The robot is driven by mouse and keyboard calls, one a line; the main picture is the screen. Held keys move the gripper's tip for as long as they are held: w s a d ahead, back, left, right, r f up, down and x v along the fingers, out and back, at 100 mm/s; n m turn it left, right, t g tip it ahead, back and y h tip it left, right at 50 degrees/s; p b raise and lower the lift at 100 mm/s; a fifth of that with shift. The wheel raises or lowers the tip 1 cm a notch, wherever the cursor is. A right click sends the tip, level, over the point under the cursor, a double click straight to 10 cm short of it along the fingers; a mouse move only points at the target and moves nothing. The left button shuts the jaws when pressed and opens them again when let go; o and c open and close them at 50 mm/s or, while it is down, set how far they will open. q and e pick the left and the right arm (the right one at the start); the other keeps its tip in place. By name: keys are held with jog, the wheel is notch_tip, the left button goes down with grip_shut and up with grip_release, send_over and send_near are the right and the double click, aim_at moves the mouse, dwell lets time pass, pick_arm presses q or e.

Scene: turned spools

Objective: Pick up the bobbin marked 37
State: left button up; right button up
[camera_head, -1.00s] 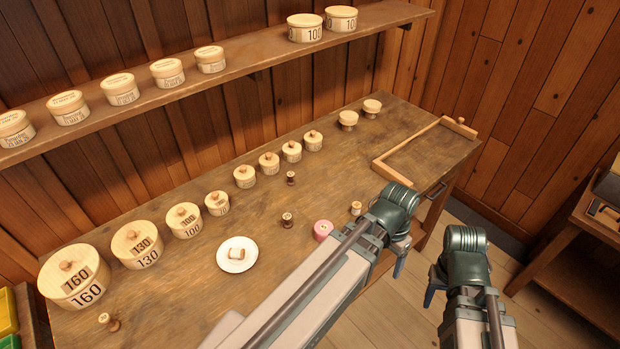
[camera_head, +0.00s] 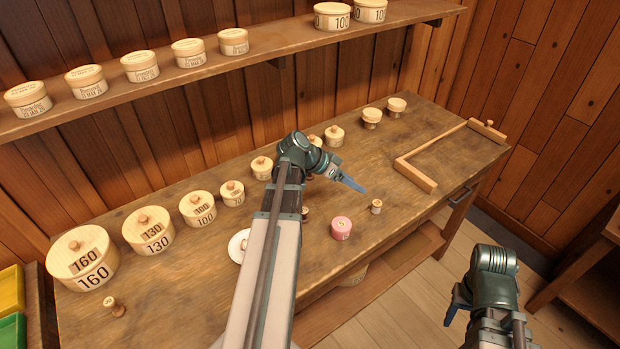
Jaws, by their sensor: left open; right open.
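Small wooden bobbins stand on the workbench (camera_head: 200,270): one at the front left (camera_head: 116,308), one just right of my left forearm (camera_head: 305,213), and one at the right (camera_head: 376,207). Beside the right one is a pink round piece (camera_head: 341,228). Their marks are too small to read, so I cannot tell which is 37. My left gripper (camera_head: 350,184) is open and empty above the bench, pointing right. Its arm hides part of the bench, including another bobbin seen earlier. My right gripper (camera_head: 454,304) hangs open and empty off the bench's front edge.
Round lidded boxes line the back of the bench, including one marked 160 (camera_head: 82,258) and one marked 130 (camera_head: 148,231). A white plate (camera_head: 235,246) is mostly behind my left arm. A wooden frame (camera_head: 415,176) lies at the right end. A shelf (camera_head: 200,66) runs above.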

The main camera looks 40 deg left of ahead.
pick_arm(q)
jog(key=s+a+r+t+y+b, duration=0.1)
jog(key=s+a+r+t, duration=0.15)
jog(key=a, duration=0.75)
jog(key=s+a+r+t+y+b, duration=0.15)
jog(key=a+t, duration=0.25)
jog(key=a, duration=0.6)
jog(key=b, duration=0.8)
send_near(310, 173)
jog(key=w, duration=0.2)
jog(key=w+g, duration=0.1)
jog(key=shift+w+a+n+h, duration=0.3)
jog(key=shift+w+a+h, duration=0.05)
jog(key=shift+w, duration=0.05)
jog(key=shift+w+d+f, duration=0.1)
jog(key=shift+w+d, duration=0.1)
jog(key=shift+w, duration=0.35)
jog(key=b+x, duration=0.2)
jog(key=x, duration=0.4)
jog(key=shift+w, duration=0.15)
grip_shut()
